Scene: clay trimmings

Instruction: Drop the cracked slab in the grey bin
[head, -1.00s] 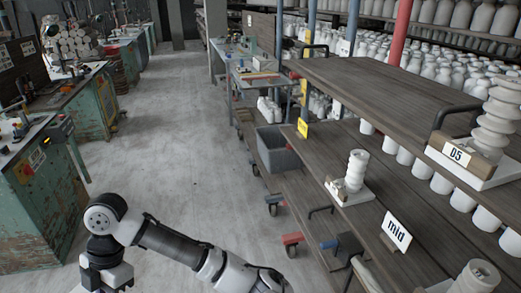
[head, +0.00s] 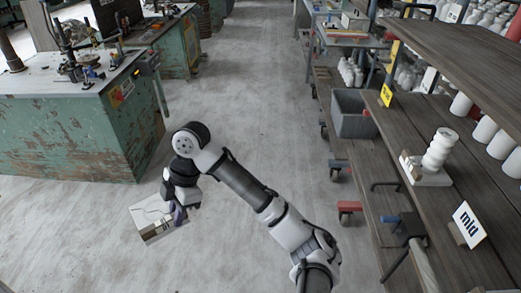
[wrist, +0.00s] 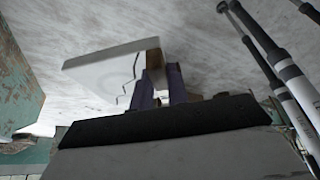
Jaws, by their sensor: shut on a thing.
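The cracked slab (head: 153,212) is a pale flat piece with a dark jagged crack line, held over the open floor at the left in the head view. My gripper (head: 179,213) is shut on its right edge. In the wrist view the slab (wrist: 100,75) sticks out to the left of my purple fingertips (wrist: 161,88), with the crack near them and a brown block-like part at its edge. The grey bin (head: 352,125) stands on the low shelf at the right, well away from my gripper. Its inside is mostly dark.
A rack (head: 440,70) on the right carries a white stacked piece (head: 438,150) on a board and a "mid" sign (head: 467,224). A green workbench (head: 70,125) stands at the left. The concrete aisle (head: 255,95) between them is clear.

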